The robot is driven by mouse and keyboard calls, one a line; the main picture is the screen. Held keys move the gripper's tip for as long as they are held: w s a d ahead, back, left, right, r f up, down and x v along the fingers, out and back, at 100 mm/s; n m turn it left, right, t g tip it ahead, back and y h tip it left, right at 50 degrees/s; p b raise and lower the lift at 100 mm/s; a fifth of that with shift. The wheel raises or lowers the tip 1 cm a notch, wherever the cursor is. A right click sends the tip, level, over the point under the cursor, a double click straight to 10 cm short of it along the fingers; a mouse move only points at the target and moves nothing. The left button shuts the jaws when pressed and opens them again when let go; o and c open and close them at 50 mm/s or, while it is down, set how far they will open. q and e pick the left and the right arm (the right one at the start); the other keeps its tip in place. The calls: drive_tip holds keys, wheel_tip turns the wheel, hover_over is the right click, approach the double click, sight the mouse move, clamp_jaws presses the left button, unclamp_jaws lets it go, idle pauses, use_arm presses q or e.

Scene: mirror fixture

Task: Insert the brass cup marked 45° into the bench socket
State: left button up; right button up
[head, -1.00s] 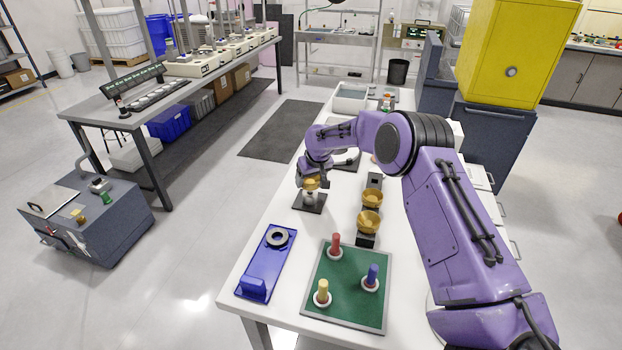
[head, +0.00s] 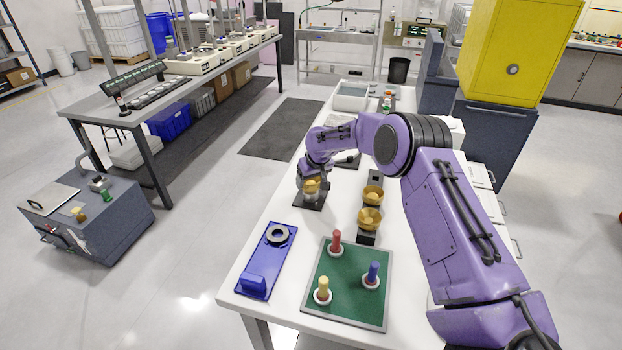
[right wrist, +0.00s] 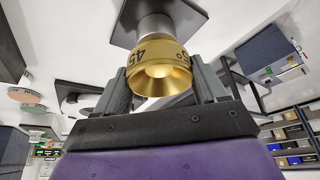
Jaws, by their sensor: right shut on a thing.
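The brass cup marked 45° (right wrist: 160,68) is between the two fingers of my right gripper (right wrist: 162,82), which is shut on it. In the head view the cup (head: 311,186) and the right gripper (head: 306,184) are directly over the bench socket (head: 311,199). In the right wrist view the cup's marked band meets the grey cylindrical socket (right wrist: 152,22), in line with it. I cannot tell how deep the cup sits. The socket stands on a dark square plate (right wrist: 192,18). My left gripper is not in view.
Two other brass cups (head: 373,193) (head: 369,219) sit on a black stand to the right. A green board (head: 343,285) with red, blue and yellow pegs and a blue fixture (head: 262,265) with a dark ring are nearer.

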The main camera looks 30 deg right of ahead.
drive_tip(key=shift+f+b, duration=0.5)
drive_tip(key=shift+f, duration=0.6)
drive_tip(key=o, duration=1.1)
drive_tip(key=shift+o, duration=0.2)
drive_tip(key=b+v, duration=0.2)
drive_tip(key=v, duration=0.8)
drive_tip(key=shift+r+b, duration=0.25)
drive_tip(key=shift+b, duration=0.15)
drive_tip(key=shift+s+f, duration=0.1)
drive_tip(key=shift+s, duration=0.05)
